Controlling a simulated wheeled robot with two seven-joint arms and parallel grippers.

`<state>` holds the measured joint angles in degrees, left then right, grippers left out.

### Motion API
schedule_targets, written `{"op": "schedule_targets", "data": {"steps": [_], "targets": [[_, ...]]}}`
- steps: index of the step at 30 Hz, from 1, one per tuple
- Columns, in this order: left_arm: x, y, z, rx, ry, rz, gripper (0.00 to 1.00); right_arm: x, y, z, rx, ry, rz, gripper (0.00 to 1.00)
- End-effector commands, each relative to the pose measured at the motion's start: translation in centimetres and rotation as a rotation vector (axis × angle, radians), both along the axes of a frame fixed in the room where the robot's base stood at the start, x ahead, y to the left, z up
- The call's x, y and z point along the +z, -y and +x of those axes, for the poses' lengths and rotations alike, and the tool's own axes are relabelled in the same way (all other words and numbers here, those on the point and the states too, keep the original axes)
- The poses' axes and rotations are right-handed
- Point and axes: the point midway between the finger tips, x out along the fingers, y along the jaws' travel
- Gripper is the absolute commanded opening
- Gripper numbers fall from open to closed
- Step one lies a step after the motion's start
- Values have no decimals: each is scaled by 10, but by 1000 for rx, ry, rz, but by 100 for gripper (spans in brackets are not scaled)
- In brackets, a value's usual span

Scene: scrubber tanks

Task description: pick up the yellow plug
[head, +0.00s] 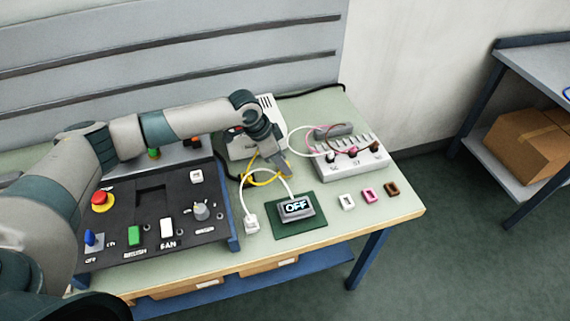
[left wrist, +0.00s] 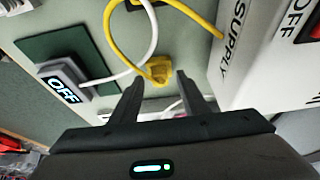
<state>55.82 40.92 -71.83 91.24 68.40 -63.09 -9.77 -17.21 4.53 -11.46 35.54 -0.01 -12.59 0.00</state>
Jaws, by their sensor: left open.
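The yellow plug (left wrist: 158,70) shows in the left wrist view on the green tabletop, with a yellow cable (left wrist: 122,75) running from it. My left gripper (left wrist: 159,83) is open, with the plug ahead between the lines of its two fingers. I cannot tell how far its tips are from the plug. My right gripper is in neither view.
The display reading OFF (head: 296,208) sits on a dark green mat (head: 308,229), with a white cable looping nearby. A white supply box (left wrist: 250,65) stands close beside the gripper. A socket strip (head: 352,160) and small coloured blocks (head: 370,194) lie to the right. A black control panel (head: 150,230) is left.

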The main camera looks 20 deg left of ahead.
Motion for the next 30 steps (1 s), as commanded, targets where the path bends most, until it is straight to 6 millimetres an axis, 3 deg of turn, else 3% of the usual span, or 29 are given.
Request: {"op": "schedule_targets", "data": {"steps": [15, 20, 21, 30], "targets": [[-2, 1, 1, 0, 1, -1, 41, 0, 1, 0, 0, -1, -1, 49], [-2, 1, 1, 0, 1, -1, 3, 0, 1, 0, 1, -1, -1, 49], [-2, 1, 1, 0, 1, -1, 0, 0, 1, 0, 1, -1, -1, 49], [-2, 1, 1, 0, 1, 0, 0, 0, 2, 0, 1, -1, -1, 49]]}}
